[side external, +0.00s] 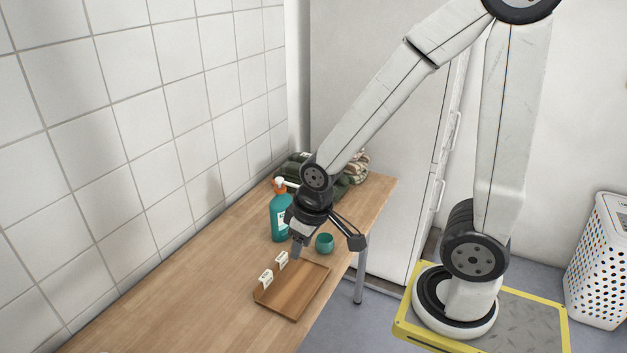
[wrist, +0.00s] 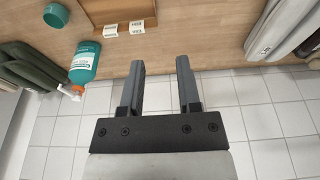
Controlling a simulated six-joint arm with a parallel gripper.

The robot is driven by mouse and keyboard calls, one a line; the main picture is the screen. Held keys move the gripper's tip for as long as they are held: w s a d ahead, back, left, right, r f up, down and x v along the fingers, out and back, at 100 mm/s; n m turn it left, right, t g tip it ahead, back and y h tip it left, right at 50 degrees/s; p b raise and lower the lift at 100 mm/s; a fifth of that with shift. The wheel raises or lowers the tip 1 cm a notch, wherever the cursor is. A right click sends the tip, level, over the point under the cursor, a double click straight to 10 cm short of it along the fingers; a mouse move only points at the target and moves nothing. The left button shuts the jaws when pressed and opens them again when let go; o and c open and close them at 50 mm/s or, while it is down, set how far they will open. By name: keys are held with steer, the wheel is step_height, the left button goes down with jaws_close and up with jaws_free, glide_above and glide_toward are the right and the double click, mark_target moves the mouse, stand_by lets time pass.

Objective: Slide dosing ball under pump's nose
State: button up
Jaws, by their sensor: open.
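The dosing ball (side external: 324,243), a small teal cup, stands on the wooden table to the right of the pump bottle, apart from it. It also shows at the top left of the wrist view (wrist: 56,15). The teal pump bottle (side external: 280,220) stands upright with an orange collar and a white nose (side external: 291,183); the wrist view shows it at left (wrist: 85,62). My gripper (side external: 297,248) is pointed down near the bottle and ball, above the back end of the tray. Its two fingers (wrist: 161,68) are apart with nothing between them.
A wooden tray (side external: 310,289) lies in front of the ball, with two small white labelled cards (side external: 266,278) at its left edge. Dark green folded cloths (wrist: 30,75) lie behind the bottle. A tiled wall (side external: 130,130) bounds the table's left. The near table top (side external: 170,300) is clear.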

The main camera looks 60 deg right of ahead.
steer(key=shift+w, duration=0.1)
steer(key=c, duration=0.6)
steer(key=shift+w+d, duration=0.1)
steer(key=shift+d, duration=0.1)
jaws_close()
steer(key=d+f+g, duration=0.1)
steer(key=d+f, duration=0.7)
steer(key=d, duration=0.6)
steer(key=d+f+g, duration=0.1)
steer(key=d+f, duration=0.8)
steer(key=d, duration=0.5)
steer(key=shift+w+g, duration=0.15)
steer(key=shift+g, duration=0.15)
